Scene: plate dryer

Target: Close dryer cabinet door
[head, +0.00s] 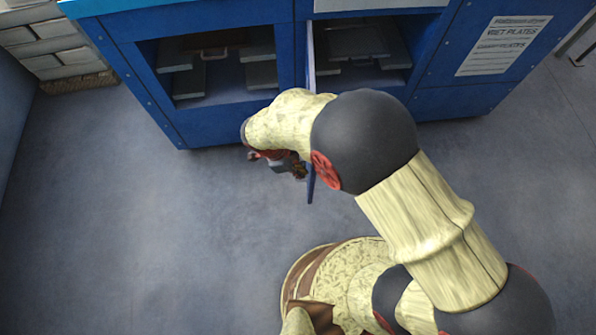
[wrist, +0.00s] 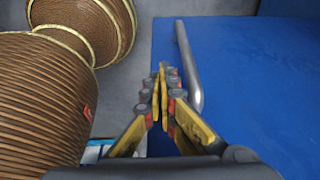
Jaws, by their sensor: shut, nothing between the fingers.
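The dryer cabinet (head: 295,45) is blue and stands at the top of the head view. Its right compartment is open. The cabinet door (head: 309,60) stands swung out toward me, seen nearly edge-on and partly hidden behind my arm. In the wrist view the door's blue face (wrist: 255,85) fills the right side, with a grey metal bar handle (wrist: 188,65) along it. My gripper (wrist: 160,100) is shut and empty, just left of the handle. In the head view my gripper (head: 278,162) is left of the door's lower end. I cannot tell whether it touches the door.
The left compartment (head: 215,65) shows grey slabs inside. A white sign (head: 503,45) is on the cabinet's right front. A brick wall (head: 40,45) stands at the upper left. The grey floor (head: 140,235) is clear in front and to the left.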

